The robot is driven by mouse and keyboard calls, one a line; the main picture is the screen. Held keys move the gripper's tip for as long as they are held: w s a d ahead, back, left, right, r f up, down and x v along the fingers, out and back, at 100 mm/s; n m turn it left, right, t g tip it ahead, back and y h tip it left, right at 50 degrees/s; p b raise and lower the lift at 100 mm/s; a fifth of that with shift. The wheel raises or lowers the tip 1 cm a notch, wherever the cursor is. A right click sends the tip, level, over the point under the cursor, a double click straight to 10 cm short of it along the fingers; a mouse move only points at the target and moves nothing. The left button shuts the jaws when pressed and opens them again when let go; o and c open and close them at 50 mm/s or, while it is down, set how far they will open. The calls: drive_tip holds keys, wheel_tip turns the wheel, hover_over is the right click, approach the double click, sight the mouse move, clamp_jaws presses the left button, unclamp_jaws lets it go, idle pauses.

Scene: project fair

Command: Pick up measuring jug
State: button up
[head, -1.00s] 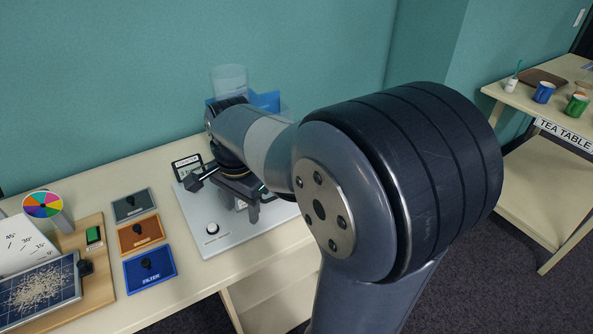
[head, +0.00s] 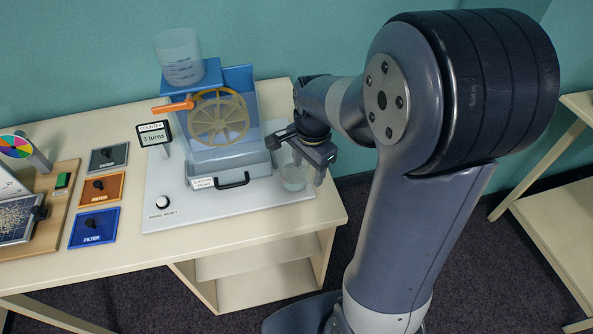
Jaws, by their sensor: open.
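A translucent cup with measuring marks (head: 180,57) sits on top of the blue wheel machine (head: 222,140). A second clear vessel (head: 293,178) stands at the right of the machine, on its grey base board. I cannot tell for certain which of the two is the measuring jug. My gripper (head: 302,158) is open and points down at the second vessel, with its fingers about its upper part. The gripper hides the vessel's rim, and I cannot tell whether the fingers touch it.
The machine's orange handle (head: 173,107) and yellow wheel (head: 220,117) are left of my gripper. A counter sign (head: 154,133) reads 3 turns. Filter plates (head: 95,228) lie further left. The table's (head: 240,241) front strip is clear.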

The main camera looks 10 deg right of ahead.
sight(307, 174)
drive_tip(key=f, duration=0.3)
drive_tip(key=shift+w+f, duration=0.15)
drive_tip(key=shift+w, duration=0.05)
clamp_jaws()
idle(0.4)
